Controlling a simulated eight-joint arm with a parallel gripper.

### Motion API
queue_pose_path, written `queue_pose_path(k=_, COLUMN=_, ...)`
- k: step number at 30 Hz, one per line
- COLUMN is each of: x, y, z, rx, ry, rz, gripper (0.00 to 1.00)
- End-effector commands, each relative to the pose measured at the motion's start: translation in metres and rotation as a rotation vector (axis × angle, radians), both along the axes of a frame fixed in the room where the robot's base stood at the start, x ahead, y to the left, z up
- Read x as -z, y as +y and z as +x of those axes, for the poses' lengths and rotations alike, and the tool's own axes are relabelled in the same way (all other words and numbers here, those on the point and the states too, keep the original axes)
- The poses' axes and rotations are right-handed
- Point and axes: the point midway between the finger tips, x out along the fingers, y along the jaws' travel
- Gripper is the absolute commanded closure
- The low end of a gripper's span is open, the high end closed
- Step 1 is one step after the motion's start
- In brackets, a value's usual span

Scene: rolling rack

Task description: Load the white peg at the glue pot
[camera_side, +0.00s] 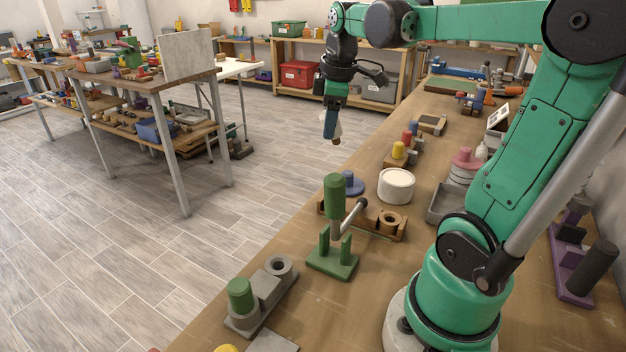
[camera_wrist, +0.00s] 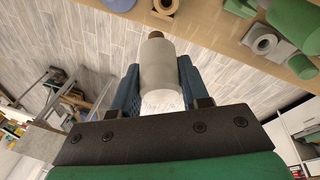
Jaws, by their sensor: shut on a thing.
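My gripper (camera_side: 331,125) hangs fingers down near the left edge of the bench in the side view. Its blue fingers are shut on the white peg (camera_side: 338,129). In the wrist view the white peg (camera_wrist: 159,78) sits between the fingers, its brown tip pointing away from my gripper. Floor shows behind it there. A round white tub (camera_side: 396,188), which looks like the glue pot, stands on the bench, lower and to the right of my gripper. The peg and the tub are apart.
A green press-like fixture (camera_side: 335,240) with a slanted lever stands in front of the tub. A wooden block with a ring (camera_side: 390,222) and a blue peg piece (camera_side: 352,184) are close to the tub. Bare bench (camera_side: 310,310) lies in front.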

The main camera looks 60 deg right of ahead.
Motion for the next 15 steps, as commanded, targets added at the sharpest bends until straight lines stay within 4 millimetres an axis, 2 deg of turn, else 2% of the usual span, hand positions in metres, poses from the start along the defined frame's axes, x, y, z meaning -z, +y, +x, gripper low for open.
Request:
queue_pose_path(k=1, x=0.008, y=-0.026, z=-0.010, rx=0.012, ry=0.022, rz=-0.038, gripper=1.00)
queue_pose_path(k=3, x=0.019, y=-0.055, z=-0.026, rx=0.008, ry=0.050, rz=-0.088, gripper=1.00)
queue_pose_path(k=6, x=0.031, y=-0.087, z=-0.050, rx=0.006, ry=0.084, rz=-0.147, gripper=1.00)
queue_pose_path(k=10, x=0.042, y=-0.112, z=-0.074, rx=0.003, ry=0.114, rz=-0.199, gripper=1.00)
queue_pose_path(k=15, x=0.049, y=-0.124, z=-0.088, rx=0.000, ry=0.130, rz=-0.226, gripper=1.00)
